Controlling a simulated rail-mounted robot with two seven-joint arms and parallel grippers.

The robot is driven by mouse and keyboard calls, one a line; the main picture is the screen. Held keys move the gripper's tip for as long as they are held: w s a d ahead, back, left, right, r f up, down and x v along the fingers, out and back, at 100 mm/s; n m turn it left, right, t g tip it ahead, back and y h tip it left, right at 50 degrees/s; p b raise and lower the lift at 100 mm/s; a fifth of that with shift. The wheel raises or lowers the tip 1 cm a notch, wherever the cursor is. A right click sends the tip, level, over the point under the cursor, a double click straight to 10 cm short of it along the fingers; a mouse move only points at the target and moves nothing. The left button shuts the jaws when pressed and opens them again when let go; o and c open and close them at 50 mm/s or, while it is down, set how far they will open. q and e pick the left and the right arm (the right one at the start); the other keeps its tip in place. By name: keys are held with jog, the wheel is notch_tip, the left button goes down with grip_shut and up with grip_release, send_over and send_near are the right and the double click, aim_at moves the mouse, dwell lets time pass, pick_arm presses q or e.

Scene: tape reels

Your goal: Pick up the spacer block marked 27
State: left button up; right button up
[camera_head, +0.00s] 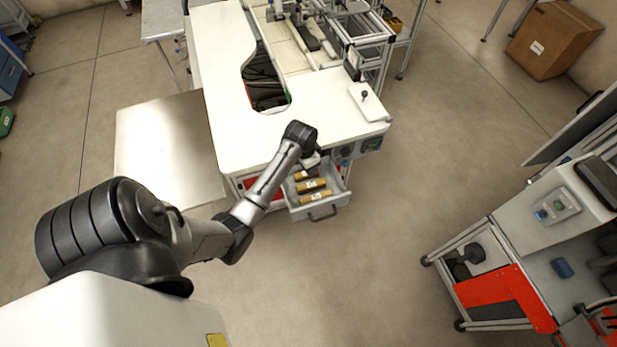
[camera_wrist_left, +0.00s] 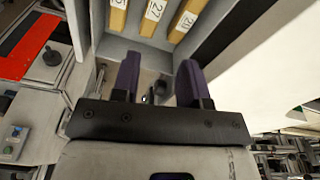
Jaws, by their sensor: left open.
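The spacer block marked 27 (camera_wrist_left: 151,24) is a yellow bar with a white label, the middle one of three in an open grey drawer (camera_wrist_left: 117,43). In the head view the middle bar (camera_head: 312,186) lies in the drawer under my left gripper, its label too small to read. My left gripper (camera_wrist_left: 157,83) is open, with two dark purple fingers apart and nothing between them. The fingers point toward the drawer; the bars appear beyond the fingertips. In the head view the wrist hides part of the drawer's back. My right gripper is not in view.
A bar marked 20 (camera_wrist_left: 185,22) lies to the right of 27, and another labelled bar (camera_wrist_left: 118,14) to its left. The drawer's front has a handle (camera_head: 322,213). The white worktop (camera_head: 250,130) overhangs behind it. A red-panelled cart (camera_head: 500,300) stands at right; floor between is clear.

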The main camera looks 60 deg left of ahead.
aim_at(311, 185)
pick_arm(q)
jog(key=f, duration=0.2)
jog(key=f+m, duration=0.1)
jog(key=f, duration=0.2)
jog(key=d+f+m+b, duration=0.1)
jog(key=f, duration=0.2)
jog(key=shift+w+d+f, duration=0.1)
jog(key=shift+w+f, duration=0.1)
jog(key=shift+w, duration=0.2)
notch_tip(311, 185, down, 4)
jog(key=shift+f+b, duration=0.2)
jog(key=shift+b, duration=0.2)
jog(key=shift+f, duration=0.45)
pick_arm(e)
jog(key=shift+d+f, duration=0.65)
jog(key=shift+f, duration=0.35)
pick_arm(q)
jog(key=c, duration=0.6)
jog(key=shift+c, duration=0.6)
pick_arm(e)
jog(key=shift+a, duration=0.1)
